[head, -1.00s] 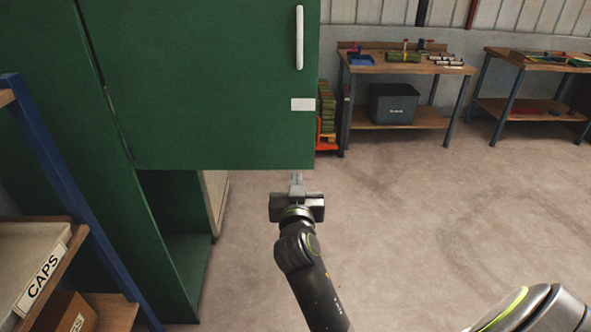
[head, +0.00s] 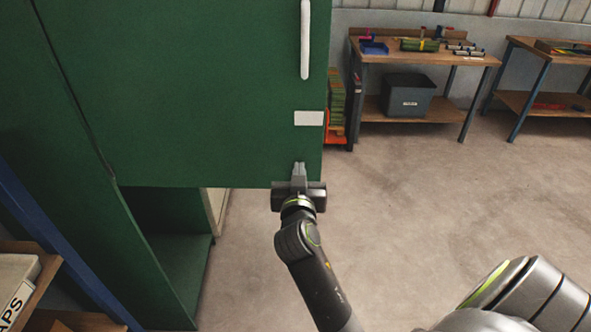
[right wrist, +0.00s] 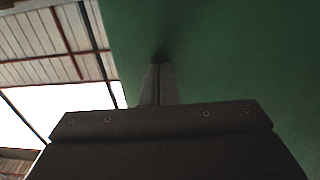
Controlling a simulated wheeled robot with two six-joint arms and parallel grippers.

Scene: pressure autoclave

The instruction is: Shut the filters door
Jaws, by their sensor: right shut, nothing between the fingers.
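The green filters door (head: 200,95) stands open and fills the upper left of the head view. It has a white vertical handle (head: 305,40) and a white label (head: 309,118) near its free edge. My right gripper (head: 299,168) is shut and empty, with its fingertips overlapping the door's lower edge near the free corner. In the right wrist view the shut fingers (right wrist: 158,85) point at the green door face (right wrist: 220,60) and appear at or very near it; contact is hard to confirm. My left gripper is not in view.
The green cabinet's opening (head: 180,240) shows below the door. A shelf with a blue post (head: 55,250) stands at the left. A workbench (head: 430,60) with a grey bin (head: 408,97) stands at the back. The floor to the right is clear.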

